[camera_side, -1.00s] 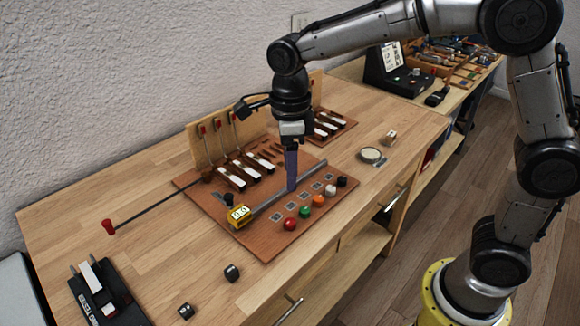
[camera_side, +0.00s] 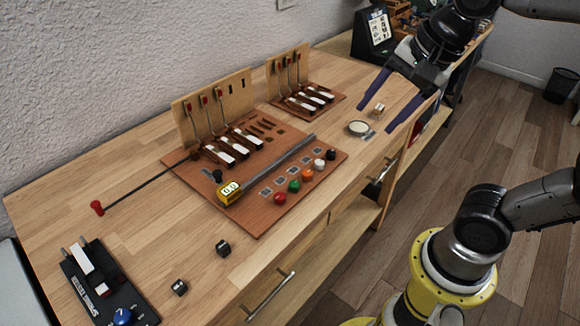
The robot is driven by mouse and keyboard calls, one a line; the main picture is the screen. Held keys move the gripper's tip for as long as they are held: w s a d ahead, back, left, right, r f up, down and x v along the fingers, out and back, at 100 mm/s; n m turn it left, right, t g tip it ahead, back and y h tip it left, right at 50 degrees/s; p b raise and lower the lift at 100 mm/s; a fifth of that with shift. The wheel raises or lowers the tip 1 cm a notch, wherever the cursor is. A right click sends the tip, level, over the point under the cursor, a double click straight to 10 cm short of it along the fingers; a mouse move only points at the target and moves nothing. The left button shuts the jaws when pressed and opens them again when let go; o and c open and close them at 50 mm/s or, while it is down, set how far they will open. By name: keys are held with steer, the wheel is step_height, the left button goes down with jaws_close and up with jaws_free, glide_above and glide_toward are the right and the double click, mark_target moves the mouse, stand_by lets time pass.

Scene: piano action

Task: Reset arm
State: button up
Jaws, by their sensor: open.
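My gripper (camera_side: 384,113) is at the upper right, above the right part of the wooden workbench (camera_side: 130,205). Its two dark purple fingers are spread wide apart, with nothing between them. The fingers point down and to the left. A small round dish (camera_side: 359,129) shows on the bench just left of and below the fingers. The brown piano action board (camera_side: 262,215) lies to the left of my gripper, apart from it. It carries white-topped keys with upright hammers, a grey rail (camera_side: 275,167) and a yellow gauge (camera_side: 229,190).
Several coloured knobs (camera_side: 294,186) stand along the board's front. A smaller key assembly (camera_side: 303,97) stands behind. A red-ended rod (camera_side: 145,184) lies left. A black tester (camera_side: 106,288) and two dark cubes (camera_side: 223,248) are near the front. A second bench with a black display stand (camera_side: 378,38) is at the back.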

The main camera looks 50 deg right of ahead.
steer(key=s+f+n, duration=0.5)
steer(key=n, duration=1.1)
steer(key=shift+s+d+t, duration=0.35)
steer(key=shift+d+t, duration=0.05)
steer(key=shift+d, duration=0.05)
steer(key=shift+r, duration=0.1)
stand_by(1.4)
